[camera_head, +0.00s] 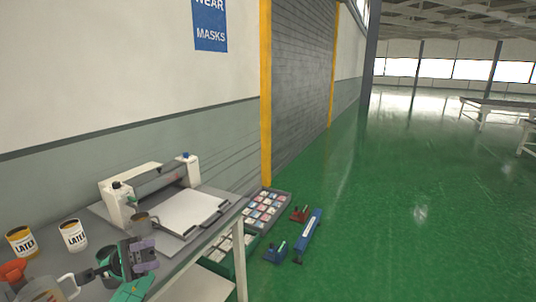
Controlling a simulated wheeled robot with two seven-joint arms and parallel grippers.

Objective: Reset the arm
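My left gripper (140,256) is at the lower left, over the near part of the grey table (85,233). It shows as a dark body with grey-purple finger parts, seen small and at an angle. I cannot tell whether the fingers are apart or closed, and I see no object clearly held. A green thing (132,289) lies just below it, and a dark green container is partly hidden behind it. My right gripper is not in view.
A white roller machine (118,204) with a flat white plate (190,212) stands on the table. A grey mug (141,225) and two latex cans (21,242) (73,236) are nearby. Trays (284,196) and blue tools (308,236) lie on the green floor.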

